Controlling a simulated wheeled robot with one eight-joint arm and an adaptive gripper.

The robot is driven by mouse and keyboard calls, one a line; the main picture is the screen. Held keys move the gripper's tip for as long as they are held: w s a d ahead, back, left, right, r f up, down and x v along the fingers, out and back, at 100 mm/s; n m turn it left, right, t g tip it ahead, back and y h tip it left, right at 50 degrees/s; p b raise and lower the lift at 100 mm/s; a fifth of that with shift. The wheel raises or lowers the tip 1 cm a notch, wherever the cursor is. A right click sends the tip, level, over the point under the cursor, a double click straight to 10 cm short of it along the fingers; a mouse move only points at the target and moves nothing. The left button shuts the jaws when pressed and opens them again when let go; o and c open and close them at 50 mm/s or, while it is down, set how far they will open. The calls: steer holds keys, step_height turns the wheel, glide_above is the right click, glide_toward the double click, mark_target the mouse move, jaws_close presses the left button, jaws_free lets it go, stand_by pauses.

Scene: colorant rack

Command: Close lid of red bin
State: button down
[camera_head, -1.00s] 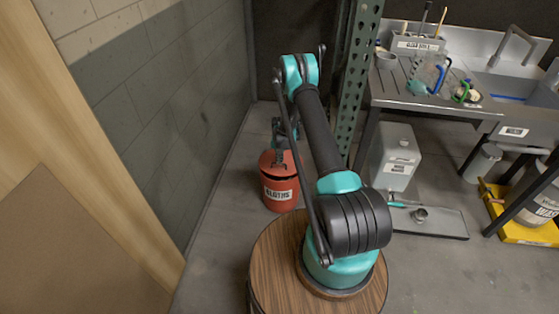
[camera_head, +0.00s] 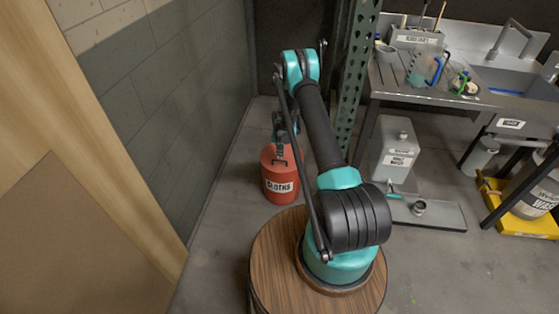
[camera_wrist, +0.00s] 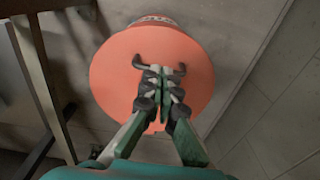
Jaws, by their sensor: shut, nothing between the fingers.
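The red bin (camera_head: 281,187), labelled "CLOTHS", stands upright on the floor by the grey wall, beyond my round wooden-topped base. Its round red lid (camera_wrist: 110,70) fills the middle of the wrist view as a flat disc. The lid appears to lie over the bin's top, but my arm partly covers it in the head view, so any small gap is hidden. My gripper (camera_wrist: 158,75) is shut and empty, pointing at the lid near its centre. In the head view my gripper (camera_head: 281,158) is right at the bin's top; contact is unclear.
The block wall (camera_head: 190,110) runs close on the left of the bin. A green perforated post (camera_head: 358,80) stands right of my arm. Farther right are a grey can (camera_head: 393,150), a floor tray (camera_head: 430,212) and a sink bench (camera_head: 440,85). Floor between wall and bin is clear.

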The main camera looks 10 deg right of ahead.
steer(key=s+r+t, duration=0.1)
steer(key=s+r, duration=0.3)
steer(key=r, duration=0.9)
steer(key=s+r, duration=0.4)
steer(key=r, duration=0.8)
steer(key=s+d+r+n, duration=0.2)
steer(key=s+r, duration=0.8)
steer(key=s+d+r+t, duration=0.1)
steer(key=s, duration=1.1)
steer(key=s+r+n+t, duration=0.1)
steer(key=s+r, duration=0.1)
steer(key=s, duration=1)
steer(key=shift+d+r+n+t, duration=0.3)
steer(key=shift+d, duration=0.05)
